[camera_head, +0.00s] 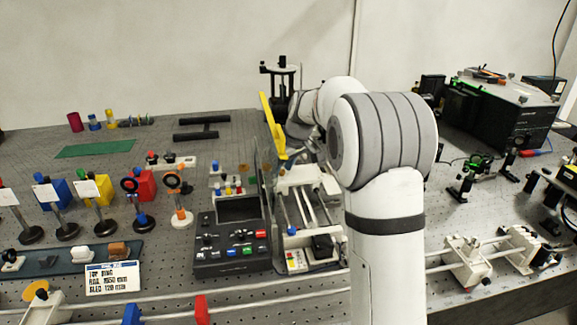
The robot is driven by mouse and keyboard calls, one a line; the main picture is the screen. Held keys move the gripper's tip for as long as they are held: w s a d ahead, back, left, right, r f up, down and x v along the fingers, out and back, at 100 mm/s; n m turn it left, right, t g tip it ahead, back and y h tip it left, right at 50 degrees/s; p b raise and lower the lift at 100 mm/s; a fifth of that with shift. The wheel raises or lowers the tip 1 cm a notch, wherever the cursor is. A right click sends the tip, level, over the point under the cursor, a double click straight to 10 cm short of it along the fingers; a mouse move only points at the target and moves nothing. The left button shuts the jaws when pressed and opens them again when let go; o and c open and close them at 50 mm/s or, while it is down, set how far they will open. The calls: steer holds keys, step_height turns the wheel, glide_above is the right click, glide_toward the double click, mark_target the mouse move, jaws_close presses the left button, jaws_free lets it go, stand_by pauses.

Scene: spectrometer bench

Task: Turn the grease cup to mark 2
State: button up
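I cannot pick out the grease cup or its marks for certain in the head view; it may be small or hidden behind my arm. My arm rises at the right of centre and reaches back and left over the bench. Its far end is near a yellow upright piece (272,126) and a black posted stand (282,74). My gripper's fingertips cannot be made out there, so its opening and anything in it do not show. I cannot tell whether the yellow piece touches my arm.
A black control box (232,262) with coloured buttons stands left of my arm, beside a white railed device (310,205). Several optics mounts and a label card (112,278) are at left. A black instrument (500,110) stands at right. A green mat (94,148) lies at back left.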

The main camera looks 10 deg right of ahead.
steer(key=shift+s+r, duration=0.1)
steer(key=shift+r, duration=0.25)
steer(key=v, duration=0.2)
steer(key=shift+s+d+r, duration=0.1)
steer(key=shift+d+r, duration=0.05)
steer(key=shift+r, duration=0.25)
steer(key=s+d+b, duration=0.1)
steer(key=s+d, duration=0.5)
steer(key=s, duration=0.4)
steer(key=shift+d+f+b, duration=0.25)
steer(key=shift+d+b, duration=0.05)
steer(key=shift+b, duration=0.1)
